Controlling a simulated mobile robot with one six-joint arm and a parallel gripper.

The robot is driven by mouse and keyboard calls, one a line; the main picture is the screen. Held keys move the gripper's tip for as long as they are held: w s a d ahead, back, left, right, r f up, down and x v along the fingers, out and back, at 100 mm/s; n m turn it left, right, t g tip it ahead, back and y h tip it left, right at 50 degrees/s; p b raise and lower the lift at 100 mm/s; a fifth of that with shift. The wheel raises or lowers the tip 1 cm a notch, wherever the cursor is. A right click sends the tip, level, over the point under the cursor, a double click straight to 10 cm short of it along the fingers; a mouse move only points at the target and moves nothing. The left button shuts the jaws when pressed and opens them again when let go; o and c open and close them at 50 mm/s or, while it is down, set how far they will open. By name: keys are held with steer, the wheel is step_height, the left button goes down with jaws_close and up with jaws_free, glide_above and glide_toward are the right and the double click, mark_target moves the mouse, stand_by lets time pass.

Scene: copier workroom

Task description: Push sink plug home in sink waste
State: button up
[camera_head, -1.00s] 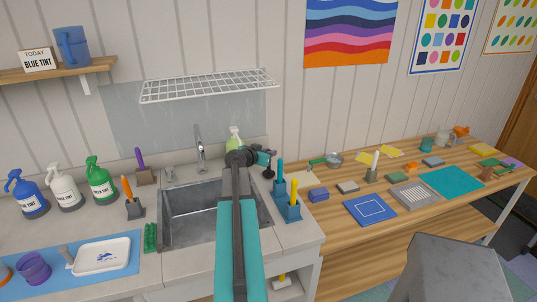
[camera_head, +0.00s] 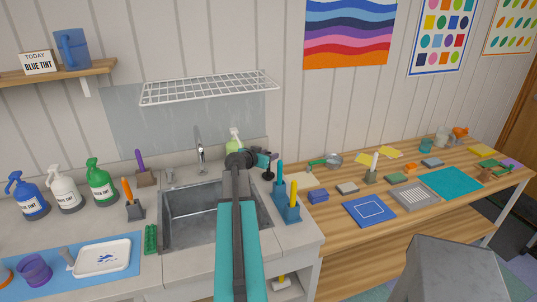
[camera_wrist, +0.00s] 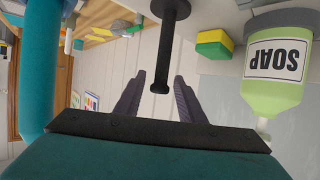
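The black sink plug (camera_head: 269,173) stands on the counter behind the sink's right corner. In the wrist view, which is upside down, the plug (camera_wrist: 160,45) shows a wide disc and a stem ending in a small knob. My gripper (camera_head: 272,155) is over it, and the gripper's two dark fingers (camera_wrist: 160,78) stand apart on either side of the knob, with gaps visible. The grey sink basin (camera_head: 190,218) is left of and below my gripper. Its waste cannot be made out, and my arm covers part of the basin.
A green soap bottle (camera_wrist: 280,65) stands close to one side of my gripper, with a yellow-green sponge (camera_wrist: 214,43) near. A teal-handled tool (camera_head: 280,175) and a yellow-handled one (camera_head: 294,194) stand upright in holders on the right. The tap (camera_head: 200,150) rises behind the basin; a wire rack (camera_head: 210,88) hangs above.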

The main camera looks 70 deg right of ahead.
steer(key=shift+r, duration=0.1)
steer(key=shift+a, duration=0.25)
steer(key=b+v, duration=0.5)
steer(key=v, duration=0.8)
steer(key=shift+w+a, duration=0.15)
steer(key=shift+a, duration=0.05)
stand_by(0.4)
